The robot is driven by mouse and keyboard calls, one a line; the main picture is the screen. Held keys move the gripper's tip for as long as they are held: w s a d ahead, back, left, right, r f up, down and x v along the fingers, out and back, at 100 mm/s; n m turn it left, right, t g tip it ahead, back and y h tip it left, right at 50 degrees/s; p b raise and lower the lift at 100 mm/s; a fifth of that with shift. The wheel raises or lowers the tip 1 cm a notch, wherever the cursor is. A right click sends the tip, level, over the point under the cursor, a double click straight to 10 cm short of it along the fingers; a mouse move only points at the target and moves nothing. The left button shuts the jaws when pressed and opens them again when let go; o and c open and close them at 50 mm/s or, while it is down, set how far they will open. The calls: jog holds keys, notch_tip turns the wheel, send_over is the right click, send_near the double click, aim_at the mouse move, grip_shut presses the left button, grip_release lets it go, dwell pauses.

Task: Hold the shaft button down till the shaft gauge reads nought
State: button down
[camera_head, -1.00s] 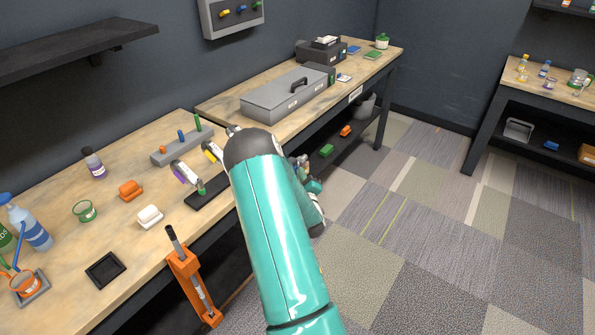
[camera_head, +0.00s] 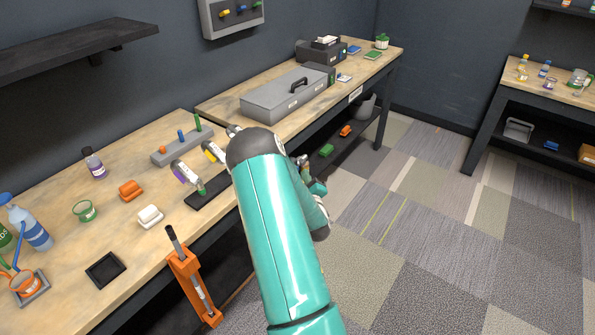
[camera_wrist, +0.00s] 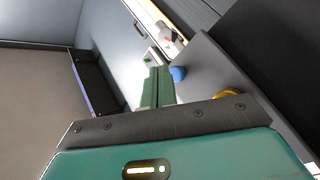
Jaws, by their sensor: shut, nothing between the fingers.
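In the wrist view, the green fingers of my gripper (camera_wrist: 158,86) are shut together with nothing between them. A round blue button (camera_wrist: 177,74) on a grey panel (camera_wrist: 207,72) shows just right of the fingertips; I cannot tell whether they touch it. A yellow button (camera_wrist: 225,93) sits farther right on the same panel, partly behind my gripper's body. I cannot tell which is the shaft button, and no readable shaft gauge shows. In the head view, my teal arm hides most of the gripper's surroundings.
In the head view, an orange clamp stand (camera_head: 190,279) rises at the front bench's edge. The bench holds a grey peg rack (camera_head: 184,146), a black tray (camera_head: 105,270) and bottles. A grey toolbox (camera_head: 287,92) stands on the back bench. The floor at right is clear.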

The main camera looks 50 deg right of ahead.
jog(key=shift+s, duration=0.15)
jog(key=s, duration=0.4)
jog(key=shift+s+d, duration=0.2)
jog(key=shift+s, duration=0.15)
dwell(0.5)
